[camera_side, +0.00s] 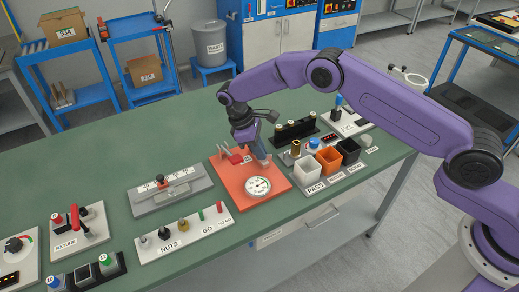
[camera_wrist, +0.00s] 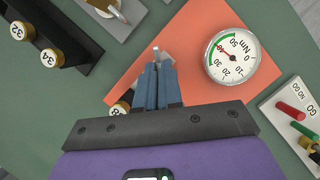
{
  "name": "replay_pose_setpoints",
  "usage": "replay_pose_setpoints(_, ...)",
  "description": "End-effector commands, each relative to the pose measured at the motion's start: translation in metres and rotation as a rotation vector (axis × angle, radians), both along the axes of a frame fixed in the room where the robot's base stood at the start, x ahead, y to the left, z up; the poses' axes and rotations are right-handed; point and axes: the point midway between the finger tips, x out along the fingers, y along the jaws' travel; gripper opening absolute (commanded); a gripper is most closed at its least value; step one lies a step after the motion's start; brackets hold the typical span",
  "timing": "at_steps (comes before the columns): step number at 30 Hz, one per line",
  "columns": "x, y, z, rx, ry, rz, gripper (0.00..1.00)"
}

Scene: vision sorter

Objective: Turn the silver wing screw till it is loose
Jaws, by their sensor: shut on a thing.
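A silver metal piece, apparently the wing screw (camera_wrist: 161,57), shows at the tips of my gripper (camera_wrist: 157,75) in the wrist view. The blue-grey fingers are close together and shut on it, hiding most of it. It is over the orange plate (camera_wrist: 190,30). In the side view my gripper (camera_side: 263,160) points down at the same orange plate (camera_side: 275,195), behind the round dial; the screw cannot be made out there. A brass-capped piece (camera_wrist: 121,107) is beside the fingers, partly hidden by the gripper body.
A round Nm dial (camera_side: 257,187) is on the plate near the fingers. A red part (camera_side: 236,158) is left of them. Black, orange and white bins (camera_side: 306,169) stand to the right, with a black rack (camera_side: 286,135) behind. Green table is bare at the back left.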

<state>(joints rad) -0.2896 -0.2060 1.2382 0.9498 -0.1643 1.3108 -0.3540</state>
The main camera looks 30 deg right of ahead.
Motion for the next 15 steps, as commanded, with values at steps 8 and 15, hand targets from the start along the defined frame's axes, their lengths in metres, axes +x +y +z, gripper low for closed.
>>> replay_pose_setpoints(8,-0.0048,-0.0022,-0.0057,-0.008,0.018,0.006,0.00)
replay_pose_setpoints(15,-0.0042,-0.0024,-0.0052,-0.006,0.016,0.004,0.32)
